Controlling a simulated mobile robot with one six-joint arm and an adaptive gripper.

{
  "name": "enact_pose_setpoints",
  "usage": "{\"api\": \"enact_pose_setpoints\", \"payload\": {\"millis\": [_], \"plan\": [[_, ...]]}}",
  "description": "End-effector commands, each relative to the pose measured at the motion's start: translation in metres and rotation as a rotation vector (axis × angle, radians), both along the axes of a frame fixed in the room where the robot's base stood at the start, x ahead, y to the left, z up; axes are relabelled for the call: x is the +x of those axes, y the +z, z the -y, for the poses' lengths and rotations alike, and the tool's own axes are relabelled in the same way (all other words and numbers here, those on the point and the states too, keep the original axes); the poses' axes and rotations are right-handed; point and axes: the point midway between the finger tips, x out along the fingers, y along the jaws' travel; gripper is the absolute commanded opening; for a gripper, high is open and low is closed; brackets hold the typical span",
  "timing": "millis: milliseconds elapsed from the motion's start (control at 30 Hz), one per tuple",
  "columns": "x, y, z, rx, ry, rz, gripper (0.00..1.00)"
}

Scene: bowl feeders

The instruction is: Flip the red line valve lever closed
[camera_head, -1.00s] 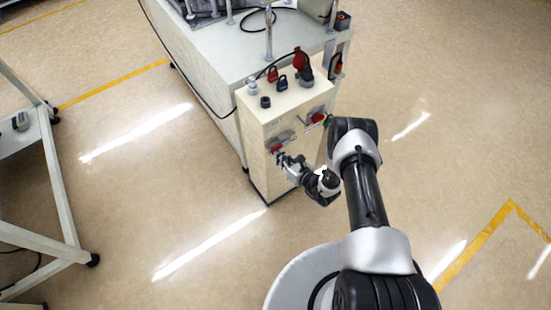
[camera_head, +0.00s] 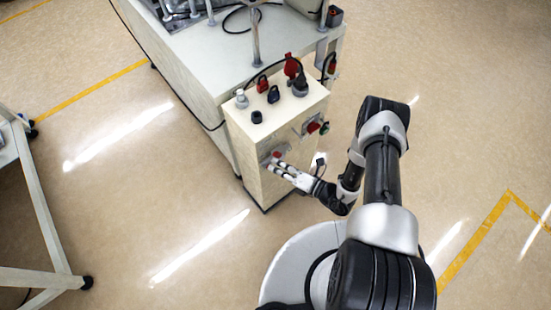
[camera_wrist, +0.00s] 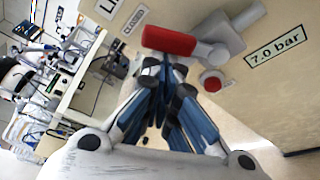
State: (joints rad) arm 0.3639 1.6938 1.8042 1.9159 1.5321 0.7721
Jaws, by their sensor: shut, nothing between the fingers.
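The valve lever has a red grip (camera_wrist: 168,40) and a pale hub and pipe (camera_wrist: 228,40) on the cream panel in the wrist view. The grip extends left from the hub, with its free end near a label (camera_wrist: 134,18) reading "CLOSED". My gripper (camera_wrist: 163,66) is shut and empty, its fingertips just below the red grip; I cannot tell whether they touch it. In the head view, my gripper (camera_head: 272,165) is at the front of the cream cabinet (camera_head: 260,188), with a small part of the red lever (camera_head: 277,154) showing beside the fingertips.
A second red handle (camera_head: 313,127) is on the cabinet front, further right. A red knob (camera_wrist: 212,82) and a "7.0 bar" label (camera_wrist: 275,47) are near the lever. A white workbench frame (camera_head: 50,220) stands at far left; floor between is clear.

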Motion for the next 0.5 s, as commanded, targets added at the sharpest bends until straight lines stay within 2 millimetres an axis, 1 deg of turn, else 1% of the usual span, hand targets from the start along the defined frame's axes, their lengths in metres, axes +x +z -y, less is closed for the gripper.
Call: {"api": "enact_pose_setpoints", "payload": {"millis": [167, 500], "plan": [[-0.005, 0.008, 0.005, -0.002, -0.002, 0.004, 0.0], [-0.002, 0.016, 0.012, -0.004, -0.001, 0.005, 0.0]]}}
